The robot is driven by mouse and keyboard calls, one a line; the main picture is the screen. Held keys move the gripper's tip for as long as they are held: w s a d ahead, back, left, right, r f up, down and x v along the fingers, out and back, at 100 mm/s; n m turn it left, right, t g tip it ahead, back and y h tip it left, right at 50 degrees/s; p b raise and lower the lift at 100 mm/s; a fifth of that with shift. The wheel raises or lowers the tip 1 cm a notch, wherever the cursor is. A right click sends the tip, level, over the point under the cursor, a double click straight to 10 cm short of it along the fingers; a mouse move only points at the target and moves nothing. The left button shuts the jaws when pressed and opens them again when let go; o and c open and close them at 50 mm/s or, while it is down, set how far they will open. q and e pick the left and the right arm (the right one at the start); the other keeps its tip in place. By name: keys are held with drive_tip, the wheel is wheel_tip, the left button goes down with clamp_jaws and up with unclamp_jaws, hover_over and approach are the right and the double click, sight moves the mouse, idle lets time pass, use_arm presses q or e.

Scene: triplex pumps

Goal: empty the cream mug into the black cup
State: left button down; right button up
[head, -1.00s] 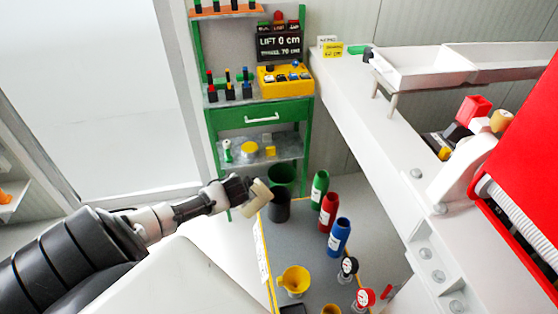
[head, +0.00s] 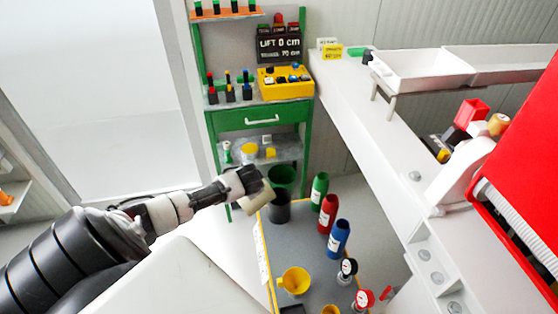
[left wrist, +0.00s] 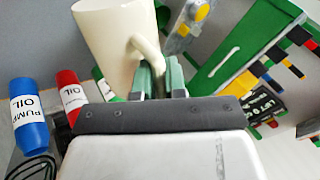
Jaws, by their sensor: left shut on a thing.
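The cream mug (head: 258,201) is held in my left gripper (head: 247,183), tilted in the head view, at the left of the dark cylindrical black cup (head: 279,210). In the left wrist view the cream mug (left wrist: 105,45) is large, and the fingers (left wrist: 162,78) are shut on its handle. The mug's contents are not visible. The black cup stands near the far end of the grey table, with its upper part close to a green container. Whether the mug overlaps or touches the cup cannot be told. My right gripper is not in view.
A green container (head: 282,177) shows right behind the black cup. Green (head: 320,191), red (head: 328,213) and blue (head: 338,238) bottles stand to the right. A yellow funnel (head: 295,281) is nearer. A green shelf unit (head: 240,118) stands behind.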

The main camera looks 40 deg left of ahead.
use_arm(q)
drive_tip(key=shift+w+d+r+g+p, duration=0.2)
drive_tip(key=shift+w+r+g, duration=0.1)
drive_tip(key=shift+w, duration=0.4)
drive_tip(key=shift+w+d+r+g+p, duration=0.15)
drive_tip(key=shift+w+r+g, duration=0.15)
drive_tip(key=shift+w, duration=0.35)
drive_tip(key=shift+w+m, duration=0.15)
drive_tip(key=shift+m, duration=0.15)
drive_tip(key=shift+w+d+r+g+y, duration=0.1)
drive_tip(key=shift+w+r+g+y, duration=0.05)
drive_tip(key=shift+w+g+y, duration=0.15)
drive_tip(key=shift+w+d+r+g, duration=0.1)
drive_tip(key=shift+w+r+g, duration=0.1)
drive_tip(key=shift+g, duration=0.1)
